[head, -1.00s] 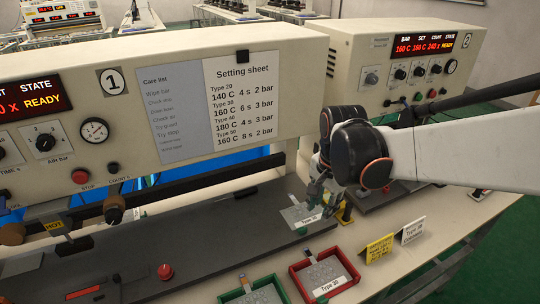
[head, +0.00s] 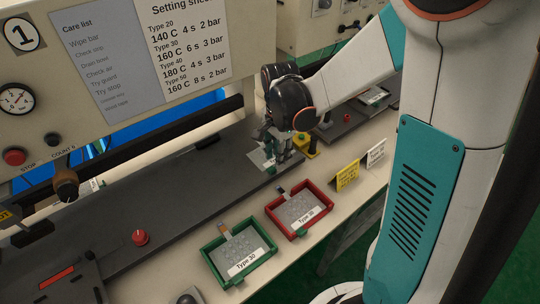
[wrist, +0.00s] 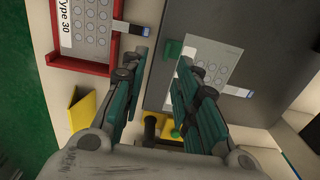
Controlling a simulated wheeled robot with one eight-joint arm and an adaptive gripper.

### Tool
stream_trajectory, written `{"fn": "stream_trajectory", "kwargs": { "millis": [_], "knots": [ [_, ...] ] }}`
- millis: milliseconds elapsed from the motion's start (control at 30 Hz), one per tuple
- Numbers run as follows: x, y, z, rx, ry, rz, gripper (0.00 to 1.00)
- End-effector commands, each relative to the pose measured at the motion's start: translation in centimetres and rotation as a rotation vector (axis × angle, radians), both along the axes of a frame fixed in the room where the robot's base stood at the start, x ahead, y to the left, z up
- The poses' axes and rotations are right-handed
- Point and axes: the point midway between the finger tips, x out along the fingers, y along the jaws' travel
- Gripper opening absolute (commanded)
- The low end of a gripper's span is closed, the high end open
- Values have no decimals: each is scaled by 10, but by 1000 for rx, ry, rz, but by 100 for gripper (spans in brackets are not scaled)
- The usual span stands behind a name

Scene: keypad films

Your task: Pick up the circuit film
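In the head view this film (head: 260,158) lies at the right end of machine 1's bed, partly hidden by my gripper (head: 279,150). My gripper (wrist: 164,57) is open and empty in the wrist view, its fingers spread over the bed's edge. The right finger overlaps the film in the picture; I cannot tell whether it touches. Similar films lie in a red tray (head: 272,213) and a green tray (head: 209,257), each labelled Type 30.
A small green block (wrist: 174,49) shows between the fingers. A yellow card (head: 347,176) and a white card (head: 376,153) stand on the table to the right. Machine 1's cream housing (head: 120,100) rises behind the bed. A red knob (head: 140,237) stands on the bed.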

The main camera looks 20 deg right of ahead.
Motion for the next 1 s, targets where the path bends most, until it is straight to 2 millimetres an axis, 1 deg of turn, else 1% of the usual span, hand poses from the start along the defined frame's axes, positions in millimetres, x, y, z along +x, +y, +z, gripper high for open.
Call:
{"fn": "stream_trajectory", "kwargs": {
  "millis": [167,333,433,500,700,900,1000],
  "knots": [
    [2,0,-11,0,0,0,28],
    [9,1,-36,0,0,1,28],
    [8,1,-49,0,-1,1,28],
    [8,1,-53,0,-1,1,28],
    [8,1,-52,0,-1,1,28],
    [8,1,-52,0,-1,1,1],
    [8,1,-52,0,-1,1,0]
  ]
}}
